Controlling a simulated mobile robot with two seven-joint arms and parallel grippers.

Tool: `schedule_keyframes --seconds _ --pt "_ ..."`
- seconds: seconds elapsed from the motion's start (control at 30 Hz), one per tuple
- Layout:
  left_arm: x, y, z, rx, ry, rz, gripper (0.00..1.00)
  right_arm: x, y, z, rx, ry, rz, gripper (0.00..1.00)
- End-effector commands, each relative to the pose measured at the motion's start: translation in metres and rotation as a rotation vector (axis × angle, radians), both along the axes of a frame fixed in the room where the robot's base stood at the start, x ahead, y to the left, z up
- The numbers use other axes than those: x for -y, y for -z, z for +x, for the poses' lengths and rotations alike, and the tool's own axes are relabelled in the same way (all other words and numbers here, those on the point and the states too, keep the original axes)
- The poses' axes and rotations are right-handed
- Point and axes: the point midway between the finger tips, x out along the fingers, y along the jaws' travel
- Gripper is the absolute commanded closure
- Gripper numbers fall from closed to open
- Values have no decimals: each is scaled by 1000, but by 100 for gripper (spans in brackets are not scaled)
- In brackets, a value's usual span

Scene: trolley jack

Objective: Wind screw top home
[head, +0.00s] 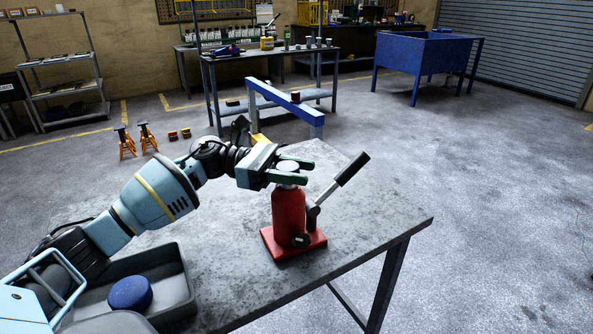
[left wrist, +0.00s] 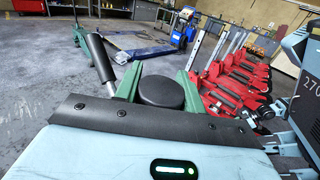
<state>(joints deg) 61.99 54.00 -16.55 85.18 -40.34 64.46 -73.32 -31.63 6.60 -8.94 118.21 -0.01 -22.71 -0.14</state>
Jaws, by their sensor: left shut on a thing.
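A red bottle jack (head: 288,212) stands upright on the grey worktable. Its round screw top (head: 288,167) is at the upper end of the jack. My left gripper (head: 298,173) reaches in level from the left and is shut on the screw top, one green finger on each side. In the left wrist view the screw top (left wrist: 161,92) is a dark disc between the green fingers (left wrist: 160,82). The jack's black-gripped handle (head: 342,181) slants up to the right and also shows in the left wrist view (left wrist: 101,60). My right gripper is not in view.
A grey tray (head: 180,293) with a round blue thing (head: 130,293) lies at the table's front left. The table top (head: 372,220) right of the jack is clear. Orange stands (head: 126,141), a blue beam (head: 285,98) and a blue tub (head: 425,58) stand beyond.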

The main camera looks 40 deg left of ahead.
Motion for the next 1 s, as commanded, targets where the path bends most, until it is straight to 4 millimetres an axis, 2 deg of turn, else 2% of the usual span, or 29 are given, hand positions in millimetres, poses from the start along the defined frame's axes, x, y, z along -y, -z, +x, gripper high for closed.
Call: schedule_keyframes --seconds 0.03,0.23,0.27,0.4,0.77,1.0 --pt "-1 -6 0 11 -1 -6 83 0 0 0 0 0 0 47" --pt "-1 -6 0 11 -1 -6 83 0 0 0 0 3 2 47" --pt "-1 -6 0 11 -1 -6 57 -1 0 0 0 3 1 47" --pt "0 -4 0 7 -1 -4 38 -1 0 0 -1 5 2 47" --pt "-5 -1 -1 1 -2 -1 38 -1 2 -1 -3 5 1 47" --pt "-37 1 -13 0 -4 0 38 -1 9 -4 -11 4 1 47"
